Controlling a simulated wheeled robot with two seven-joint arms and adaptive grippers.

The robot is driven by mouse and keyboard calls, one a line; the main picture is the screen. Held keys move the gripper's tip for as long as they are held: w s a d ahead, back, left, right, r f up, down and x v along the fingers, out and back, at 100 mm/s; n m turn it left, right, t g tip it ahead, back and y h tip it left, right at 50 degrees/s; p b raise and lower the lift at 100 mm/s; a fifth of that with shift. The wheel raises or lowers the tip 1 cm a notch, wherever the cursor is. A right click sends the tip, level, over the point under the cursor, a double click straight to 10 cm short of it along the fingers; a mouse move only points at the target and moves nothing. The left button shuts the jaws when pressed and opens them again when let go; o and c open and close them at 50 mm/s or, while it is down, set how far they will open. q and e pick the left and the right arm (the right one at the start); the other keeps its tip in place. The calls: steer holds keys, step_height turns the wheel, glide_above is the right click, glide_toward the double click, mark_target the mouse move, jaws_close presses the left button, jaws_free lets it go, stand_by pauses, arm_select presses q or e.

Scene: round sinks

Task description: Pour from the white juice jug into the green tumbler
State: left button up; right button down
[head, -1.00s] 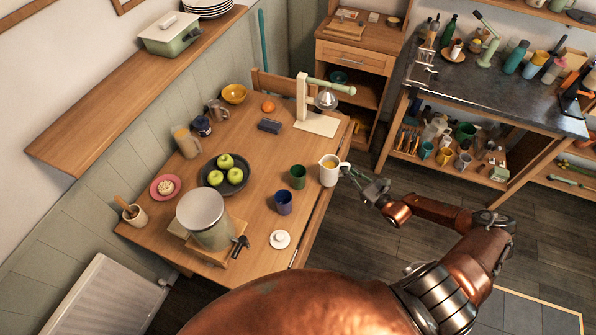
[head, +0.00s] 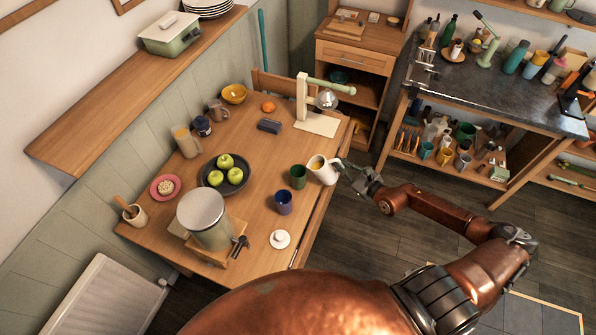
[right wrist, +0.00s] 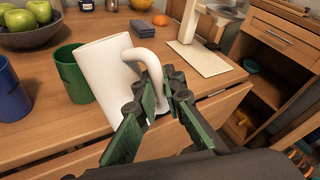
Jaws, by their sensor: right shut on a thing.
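The white juice jug (head: 323,170) is tilted to the left, its mouth leaning toward the green tumbler (head: 298,177). My right gripper (head: 352,176) is shut on the jug's handle, at the jug's right side. In the right wrist view the jug (right wrist: 108,82) leans left in front of the tumbler (right wrist: 72,76), with the gripper (right wrist: 156,105) around the handle. The tumbler stands upright on the table. No liquid stream can be made out. My left gripper is not in view.
A blue cup (head: 284,202) stands close to the tumbler on the table (head: 262,150). A white lid (head: 279,239) lies nearer the front.

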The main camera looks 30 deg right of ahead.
mark_target(337, 159)
steer(key=shift+w+a+r, duration=0.2)
steer(key=shift+a+r, duration=0.2)
steer(key=shift+r, duration=0.45)
steer(key=shift+w+a+r+n+h, duration=0.1)
steer(key=shift+a+r+n+h, duration=0.15)
steer(key=shift+r, duration=0.3)
steer(key=shift+w+a+r+n+h, duration=0.15)
steer(key=shift+r+n, duration=0.1)
steer(key=shift+r, duration=0.3)
steer(key=shift+g, duration=0.3)
steer(key=shift+a, duration=0.1)
steer(key=shift+a+r+n+g+h, duration=0.3)
steer(key=shift+r+n+h, duration=0.1)
steer(key=shift+r+n, duration=0.15)
steer(key=shift+w+a+r+n+g+h, duration=0.1)
steer(key=shift+w+a+n+g+h, duration=0.1)
steer(key=shift+n+g+h, duration=0.25)
